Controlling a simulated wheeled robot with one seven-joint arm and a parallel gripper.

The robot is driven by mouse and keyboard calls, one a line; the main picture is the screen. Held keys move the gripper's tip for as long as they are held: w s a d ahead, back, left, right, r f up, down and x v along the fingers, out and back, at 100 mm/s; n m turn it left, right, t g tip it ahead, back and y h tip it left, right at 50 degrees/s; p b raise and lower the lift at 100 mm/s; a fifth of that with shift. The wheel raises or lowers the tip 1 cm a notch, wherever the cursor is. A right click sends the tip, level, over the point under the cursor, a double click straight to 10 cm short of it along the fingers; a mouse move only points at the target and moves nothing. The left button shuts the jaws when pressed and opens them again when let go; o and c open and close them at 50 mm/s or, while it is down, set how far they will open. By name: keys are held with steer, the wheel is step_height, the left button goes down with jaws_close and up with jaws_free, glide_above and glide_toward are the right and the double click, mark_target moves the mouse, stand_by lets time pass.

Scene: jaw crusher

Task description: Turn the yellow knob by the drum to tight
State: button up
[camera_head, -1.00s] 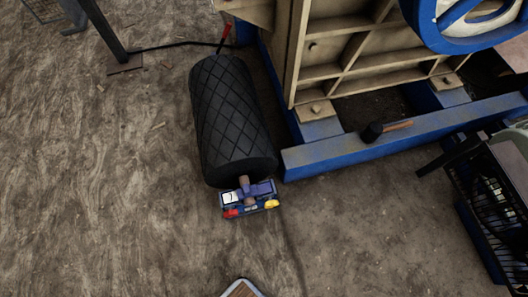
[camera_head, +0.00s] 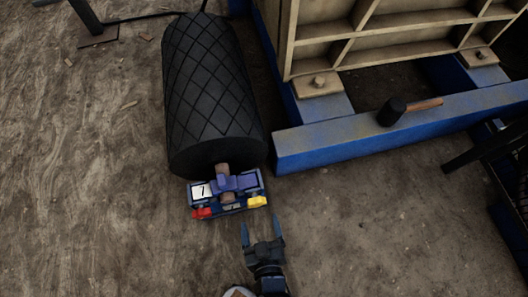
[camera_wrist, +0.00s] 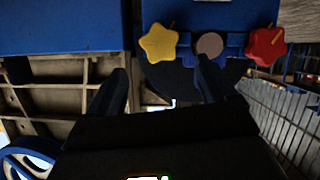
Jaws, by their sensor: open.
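The yellow knob (camera_head: 257,202) sits at the right end of the blue bracket (camera_head: 229,208) at the near end of the black drum (camera_head: 212,90). In the wrist view the yellow knob (camera_wrist: 159,42) is star-shaped with a small pointer mark near its upper right. A red knob (camera_head: 202,213) is on the bracket's other end; it also shows in the wrist view (camera_wrist: 267,46). My gripper (camera_head: 262,230) is open and empty, just below the yellow knob in the head view and apart from it. In the wrist view the fingers (camera_wrist: 158,88) point up toward the bracket.
A white card (camera_head: 201,191) is on the bracket's left. Bare ground lies left and below.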

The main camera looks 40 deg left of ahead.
mark_target(256, 204)
steer(key=b+x, duration=0.2)
steer(key=x, duration=0.6)
steer(key=shift+b, duration=0.35)
steer(key=c, duration=1.1)
steer(key=shift+o, duration=0.2)
